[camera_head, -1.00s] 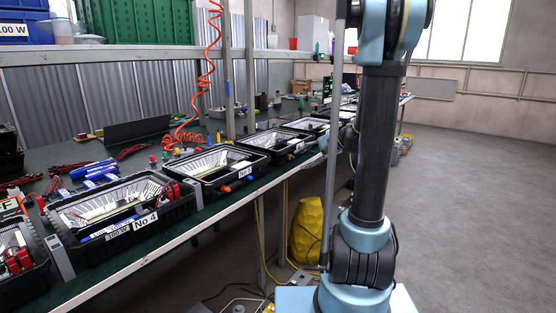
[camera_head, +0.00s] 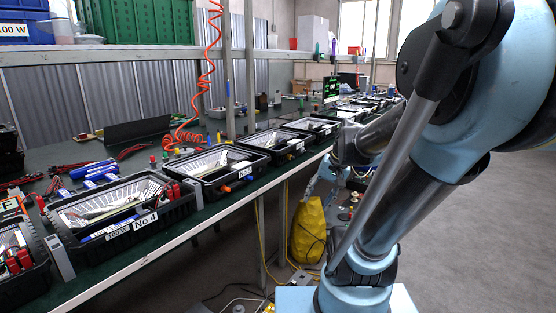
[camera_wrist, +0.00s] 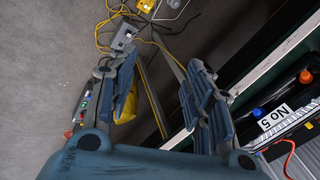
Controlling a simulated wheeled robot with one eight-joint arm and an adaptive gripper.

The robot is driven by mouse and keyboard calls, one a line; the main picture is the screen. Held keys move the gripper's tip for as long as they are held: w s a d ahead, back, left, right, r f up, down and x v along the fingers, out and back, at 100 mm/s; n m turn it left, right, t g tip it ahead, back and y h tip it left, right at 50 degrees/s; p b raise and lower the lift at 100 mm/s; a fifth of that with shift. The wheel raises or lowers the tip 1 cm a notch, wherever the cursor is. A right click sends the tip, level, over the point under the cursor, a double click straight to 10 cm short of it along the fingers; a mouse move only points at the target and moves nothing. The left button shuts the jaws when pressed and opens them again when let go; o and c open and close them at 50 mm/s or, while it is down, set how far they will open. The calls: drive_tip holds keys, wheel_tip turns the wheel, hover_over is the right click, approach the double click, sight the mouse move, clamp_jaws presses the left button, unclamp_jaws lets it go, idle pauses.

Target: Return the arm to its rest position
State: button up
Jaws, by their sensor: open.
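My arm is folded at the right of the head view, its big blue joint close to the camera. My gripper (camera_wrist: 162,70) shows in the wrist view with its two dark blue padded fingers spread apart and nothing between them. It points down over the floor beside the bench. In the head view my gripper (camera_head: 322,184) is small and partly hidden behind my arm, near the bench's front edge and the yellow bag.
The long green bench (camera_head: 140,270) carries several black floodlight housings, including No 4 (camera_head: 165,213) and No 5 (camera_wrist: 300,119). A yellow bag (camera_head: 308,232), cables and a grey box (camera_wrist: 124,37) are on the floor below. Open floor (camera_head: 470,240) lies at right.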

drive_tip(key=s+d+f+n+h, duration=0.1)
drive_tip(key=s+d+f, duration=0.1)
drive_tip(key=s, duration=0.3)
drive_tip(key=s+d+f+n+h, duration=0.1)
drive_tip(key=s+d+f+h, duration=0.1)
drive_tip(key=s, duration=0.3)
drive_tip(key=shift+s+d+f+n+g, duration=0.15)
drive_tip(key=shift+d+f+n+g, duration=0.2)
drive_tip(key=shift+d+f, duration=0.3)
drive_tip(key=shift+d+r, duration=0.1)
